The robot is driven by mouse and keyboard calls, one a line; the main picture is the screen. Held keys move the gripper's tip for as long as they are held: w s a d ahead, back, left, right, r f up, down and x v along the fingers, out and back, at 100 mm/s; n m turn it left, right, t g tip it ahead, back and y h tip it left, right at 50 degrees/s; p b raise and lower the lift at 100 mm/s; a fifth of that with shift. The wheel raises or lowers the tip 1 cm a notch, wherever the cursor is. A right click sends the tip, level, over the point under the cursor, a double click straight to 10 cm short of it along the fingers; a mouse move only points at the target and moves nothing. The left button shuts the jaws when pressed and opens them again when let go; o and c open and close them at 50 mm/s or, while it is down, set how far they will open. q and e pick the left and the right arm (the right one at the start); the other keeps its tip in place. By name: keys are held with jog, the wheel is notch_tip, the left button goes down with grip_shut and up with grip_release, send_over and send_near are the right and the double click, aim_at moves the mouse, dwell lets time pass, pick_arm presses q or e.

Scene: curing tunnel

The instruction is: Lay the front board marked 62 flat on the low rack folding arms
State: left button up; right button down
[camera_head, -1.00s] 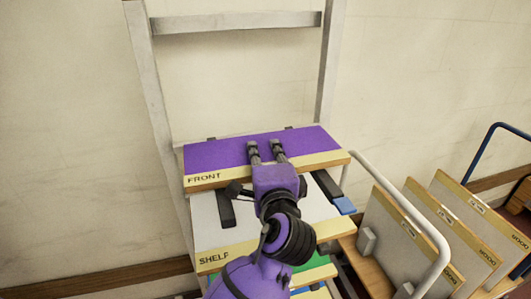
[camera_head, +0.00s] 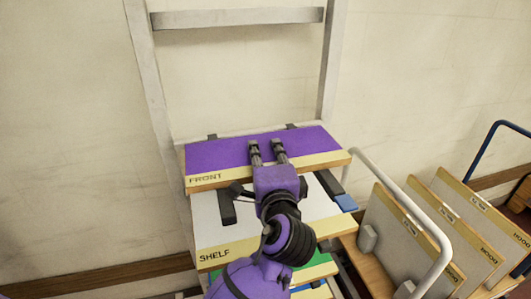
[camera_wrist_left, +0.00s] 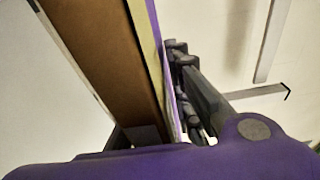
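The front board (camera_head: 220,155) has a purple top and a pale yellow front edge lettered FRONT; I cannot read a 62. It lies about level across the rack, above the dark folding arms (camera_head: 226,207), (camera_head: 327,186); I cannot tell whether it rests on them. My left gripper (camera_head: 266,147) reaches over its front edge, two fingers lying on the purple top. In the left wrist view, the board's brown side (camera_wrist_left: 100,60) runs into the grip, with fingers (camera_wrist_left: 180,55) against the purple face. The finger underneath is mostly hidden. My right gripper is out of view.
The pale rack frame (camera_head: 155,100) stands against the wall. At right, a trolley with a white rail (camera_head: 405,205) holds several upright boards (camera_head: 395,235).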

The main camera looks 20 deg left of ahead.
pick_arm(q)
jog(key=shift+o, duration=1.3)
jog(key=shift+s+f, duration=0.1)
jog(key=v, duration=1.2)
